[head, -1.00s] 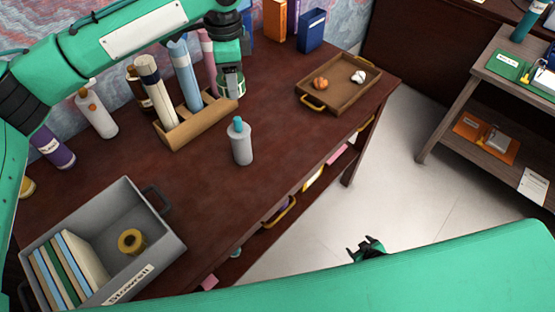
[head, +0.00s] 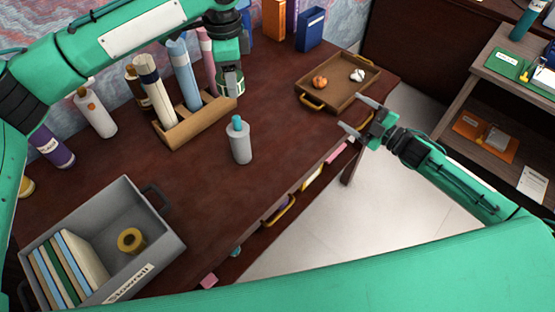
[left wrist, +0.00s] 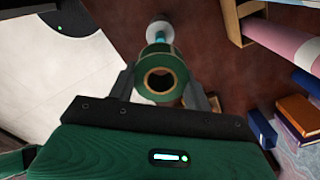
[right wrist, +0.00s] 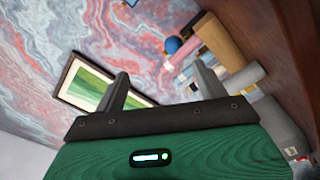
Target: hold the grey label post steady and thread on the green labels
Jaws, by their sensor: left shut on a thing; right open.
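The grey label post (head: 240,146), with a teal top, stands upright on the desk near its middle. It also shows in the left wrist view (left wrist: 158,30), beyond the held roll. My left gripper (head: 231,86) is shut on the green labels (left wrist: 162,68), a green roll with a gold-rimmed hole. In the head view the roll is mostly hidden by the gripper, which is behind the post and apart from it. My right gripper (head: 357,115) is open and empty over the desk's right front edge, right of the post. Its spread fingers also show in the right wrist view (right wrist: 163,88).
A wooden rack (head: 190,125) with rolled tubes stands behind the post. A wooden tray (head: 352,98) with two small lumps lies at the right. A grey bin (head: 160,255) with books and a yellow roll is front left. Desk around the post is clear.

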